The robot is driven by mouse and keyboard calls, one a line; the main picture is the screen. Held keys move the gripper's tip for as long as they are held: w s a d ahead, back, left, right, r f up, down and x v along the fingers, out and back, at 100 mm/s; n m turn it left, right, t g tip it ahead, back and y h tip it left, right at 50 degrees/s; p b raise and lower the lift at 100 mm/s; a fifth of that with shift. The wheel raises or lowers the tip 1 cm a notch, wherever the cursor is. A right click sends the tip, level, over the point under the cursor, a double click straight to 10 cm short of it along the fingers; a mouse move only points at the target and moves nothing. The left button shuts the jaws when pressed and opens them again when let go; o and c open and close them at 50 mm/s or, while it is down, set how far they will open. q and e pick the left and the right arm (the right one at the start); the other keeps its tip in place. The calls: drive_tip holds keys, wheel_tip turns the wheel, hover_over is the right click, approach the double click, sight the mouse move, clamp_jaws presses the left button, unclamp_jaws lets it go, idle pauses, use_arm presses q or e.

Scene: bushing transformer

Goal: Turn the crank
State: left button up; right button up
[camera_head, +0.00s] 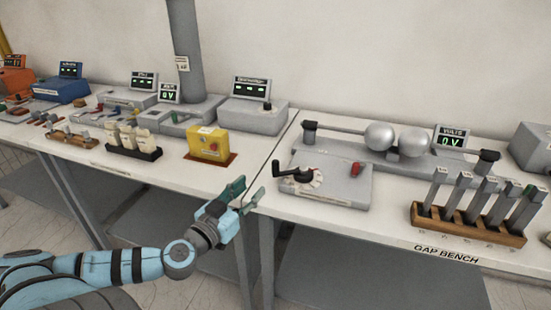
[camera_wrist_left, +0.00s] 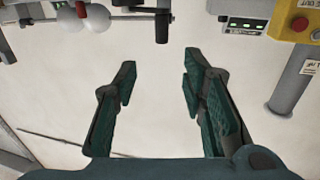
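The crank (camera_head: 293,171) is a black arm with an upright knob, on a dial plate on top of a grey box (camera_head: 345,185) on the gap bench. A red switch sits at the box's right side. My left gripper (camera_head: 250,190) is in front of the bench edge, left of the crank and apart from it. In the left wrist view its two green-black fingers (camera_wrist_left: 160,62) stand apart with nothing between them. Black parts show at that view's top; I cannot tell whether they are the crank. My right gripper is not in view.
Behind the crank box stand two metal spheres (camera_head: 380,136) and a voltage display (camera_head: 451,137). A yellow box (camera_head: 208,143) is on the left table. Bare tabletop lies between the yellow box and crank box.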

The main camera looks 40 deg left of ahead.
use_arm(q)
drive_tip(key=b, duration=0.3)
approach(274, 166)
drive_tip(key=w, duration=0.1)
drive_tip(key=w+a, duration=0.1)
drive_tip(key=w, duration=0.1)
drive_tip(key=shift+w+f, duration=0.2)
drive_tip(key=w, duration=0.7)
drive_tip(key=shift+w+a+r, duration=0.1)
drive_tip(key=shift+w+a, duration=0.2)
drive_tip(key=shift+a, duration=0.05)
drive_tip(key=c, duration=0.8)
clamp_jaws()
